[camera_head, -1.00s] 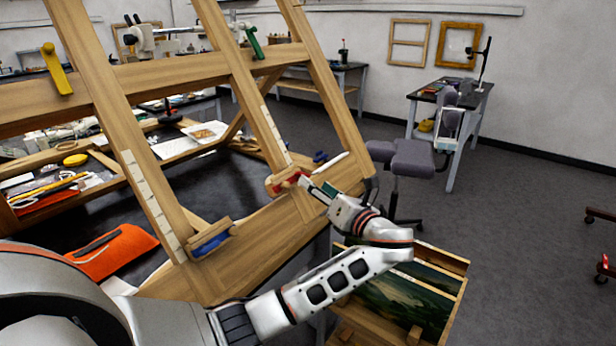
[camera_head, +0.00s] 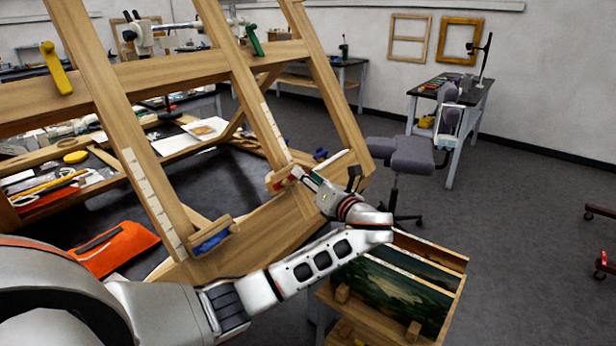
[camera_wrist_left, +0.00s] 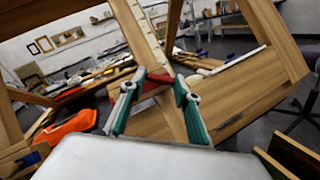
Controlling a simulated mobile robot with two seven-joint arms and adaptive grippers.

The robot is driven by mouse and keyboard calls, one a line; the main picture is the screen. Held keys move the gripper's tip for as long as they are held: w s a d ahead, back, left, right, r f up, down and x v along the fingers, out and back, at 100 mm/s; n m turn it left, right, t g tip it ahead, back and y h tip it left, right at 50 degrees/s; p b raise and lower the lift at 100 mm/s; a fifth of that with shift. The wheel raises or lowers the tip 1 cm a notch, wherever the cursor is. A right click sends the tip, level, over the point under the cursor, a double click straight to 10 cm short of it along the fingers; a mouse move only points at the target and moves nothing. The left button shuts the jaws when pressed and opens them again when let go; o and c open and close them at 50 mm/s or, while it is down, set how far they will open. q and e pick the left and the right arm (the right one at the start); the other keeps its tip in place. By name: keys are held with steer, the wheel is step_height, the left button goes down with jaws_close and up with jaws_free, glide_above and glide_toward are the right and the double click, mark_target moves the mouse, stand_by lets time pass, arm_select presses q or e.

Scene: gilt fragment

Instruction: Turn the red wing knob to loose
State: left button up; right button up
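The red wing knob (camera_head: 285,183) sits on a small wooden block at the lower crossbar of the big easel-like frame (camera_head: 265,235). In the left wrist view the red knob (camera_wrist_left: 154,83) shows between my left fingertips, partly hidden by them. My left gripper (camera_head: 300,174) reaches the knob from the right in the head view. Its teal fingers stand apart, one on each side of the red knob, in the wrist view (camera_wrist_left: 160,80). Whether they touch it is not clear. My right gripper is not in view.
A blue knob (camera_head: 211,241) is at the frame's lower left, a yellow one (camera_head: 56,68) at upper left and a green one (camera_head: 254,40) at upper right. A crate of paintings (camera_head: 455,285) stands below my forearm. A stool (camera_head: 403,154) is to the right.

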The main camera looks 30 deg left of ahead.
arm_select(q)
steer(key=shift+n, duration=0.4)
steer(key=n+g+y+b, duration=0.1)
steer(key=n+g+b, duration=0.1)
steer(key=n, duration=0.1)
steer(key=n+g+y+b, duration=0.1)
steer(key=n+g+b, duration=0.1)
steer(key=n+b, duration=0.1)
steer(key=w+n+g+b, duration=0.1)
steer(key=n+g+b, duration=0.1)
steer(key=n+b, duration=0.1)
steer(key=shift+d+f+n+y, duration=0.1)
steer(key=shift+f+n+y, duration=0.05)
steer(key=shift+n+y, duration=0.2)
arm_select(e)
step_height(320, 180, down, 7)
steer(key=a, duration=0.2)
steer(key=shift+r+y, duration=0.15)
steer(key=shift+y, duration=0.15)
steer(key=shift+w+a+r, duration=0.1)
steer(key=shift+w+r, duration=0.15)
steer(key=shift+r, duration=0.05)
arm_select(q)
steer(key=o, duration=1.1)
steer(key=shift+o, duration=0.2)
